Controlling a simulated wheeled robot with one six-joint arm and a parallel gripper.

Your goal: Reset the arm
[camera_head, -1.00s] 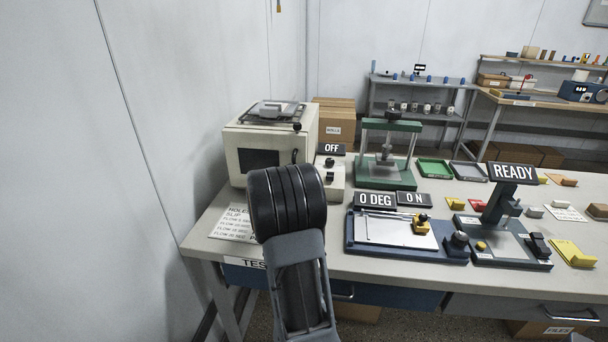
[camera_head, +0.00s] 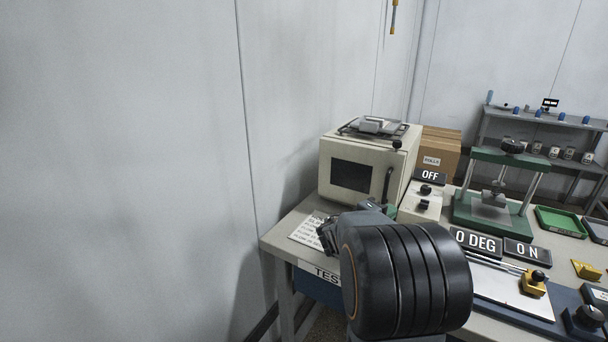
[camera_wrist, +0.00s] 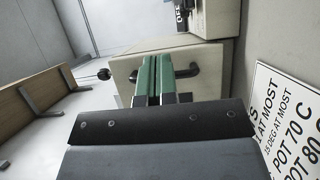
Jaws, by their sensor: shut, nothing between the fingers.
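My gripper (camera_wrist: 158,68) is shut and empty in the wrist view, its two green fingers side by side. Beyond the fingers is the front of the cream oven (camera_wrist: 126,68) with its dark handle (camera_wrist: 192,72); I cannot tell if the fingertips touch it. In the head view the oven (camera_head: 330,145) stands at the left end of the bench, its door shut. My arm reaches over the bench's near left part. My black arm joint covers much of my gripper in this view; a bit of green shows beside the oven's lower front.
A printed sheet (camera_head: 306,234) lies left of my arm. Right of the oven are a control box (camera_head: 419,208) marked OFF, a green press (camera_head: 490,213) and a flat coater (camera_head: 510,297) marked 0 DEG and ON. A bare wall (camera_head: 120,170) fills the left.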

